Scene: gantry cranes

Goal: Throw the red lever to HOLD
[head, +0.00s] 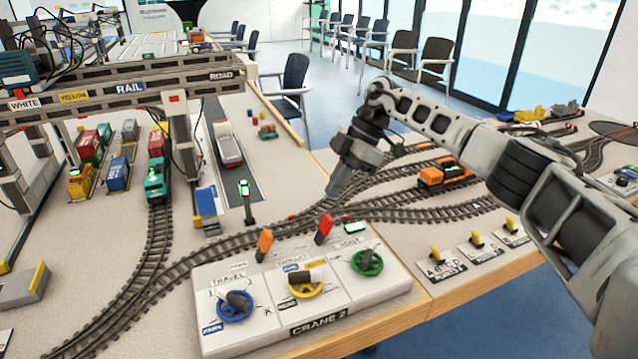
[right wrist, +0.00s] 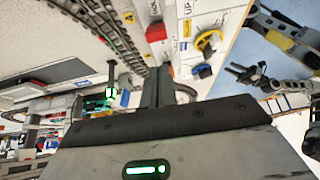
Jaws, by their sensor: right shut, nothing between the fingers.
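The red lever (head: 324,228) stands at the back of the white CRANE 2 panel (head: 375,294), between the yellow wheel (head: 305,283) and the green wheel (head: 367,262). It tilts a little to the right. My right gripper (head: 333,194) is shut and empty. It points down just above and behind the red lever, apart from it in the picture. In the right wrist view its closed fingers (right wrist: 158,88) reach toward the panel's edge. The HOLD marking is too small to read.
An orange lever (head: 264,243) stands left of the red one, near the blue wheel (head: 236,306). A green-lit signal post (head: 246,200) rises behind the panel. Tracks run behind, with an orange locomotive (head: 445,174) at the right. The gantry (head: 130,88) stands at the left.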

